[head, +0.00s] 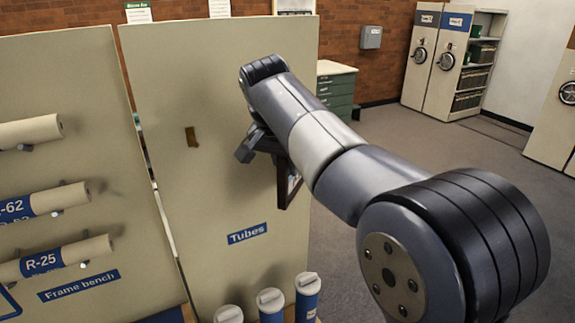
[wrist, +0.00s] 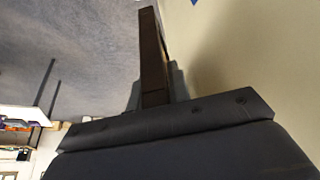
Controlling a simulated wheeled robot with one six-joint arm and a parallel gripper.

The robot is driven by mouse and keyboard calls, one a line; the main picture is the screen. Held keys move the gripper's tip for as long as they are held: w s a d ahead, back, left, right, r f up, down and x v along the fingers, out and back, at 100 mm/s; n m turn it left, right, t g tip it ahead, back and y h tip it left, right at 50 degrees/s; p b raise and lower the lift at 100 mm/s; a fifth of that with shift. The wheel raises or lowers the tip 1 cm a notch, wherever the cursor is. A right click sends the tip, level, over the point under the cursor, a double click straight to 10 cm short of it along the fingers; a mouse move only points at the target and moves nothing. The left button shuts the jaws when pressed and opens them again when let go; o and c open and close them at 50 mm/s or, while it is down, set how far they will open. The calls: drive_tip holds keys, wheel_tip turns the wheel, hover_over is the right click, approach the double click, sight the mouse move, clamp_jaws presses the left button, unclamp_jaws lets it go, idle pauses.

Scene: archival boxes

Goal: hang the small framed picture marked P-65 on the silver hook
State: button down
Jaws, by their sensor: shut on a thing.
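My gripper (head: 266,146) is shut on a small dark-framed picture (head: 283,185), in front of the beige panel (head: 225,80) marked "Tubes". The frame is mostly hidden behind my arm, and its marking cannot be read. The wrist view shows the frame edge-on as a dark brown bar (wrist: 152,55) between the fingers of my gripper (wrist: 155,90), beside the beige panel surface (wrist: 265,60). A small brown plate (head: 191,137) is on the panel, left of my gripper and apart from it. I cannot make out a silver hook in either view.
Several blue tubes with white caps (head: 271,302) stand below the "Tubes" label (head: 247,233). A green drawer cabinet (head: 337,90) stands behind; open floor (head: 440,145) is at right.

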drive_tip(key=shift+w+a+r, duration=0.1)
drive_tip(key=shift+w+a, duration=0.25)
drive_tip(key=shift+w, duration=0.45)
drive_tip(key=shift+w+a, duration=0.3)
drive_tip(key=shift+w, duration=0.45)
idle(1.2)
drive_tip(key=shift+a+f+b, duration=0.2)
drive_tip(key=shift+f+b, duration=0.1)
drive_tip(key=shift+f, duration=0.45)
idle(0.8)
drive_tip(key=c, duration=1.4)
unclamp_jaws()
drive_tip(key=shift+w+f, duration=0.1)
drive_tip(key=shift+w, duration=0.1)
drive_tip(key=shift+c, duration=0.2)
drive_tip(key=shift+o, duration=1.2)
drive_tip(key=shift+s, duration=0.1)
drive_tip(key=v, duration=1)
drive_tip(key=shift+r, duration=0.4)
drive_tip(key=shift+s+a, duration=0.1)
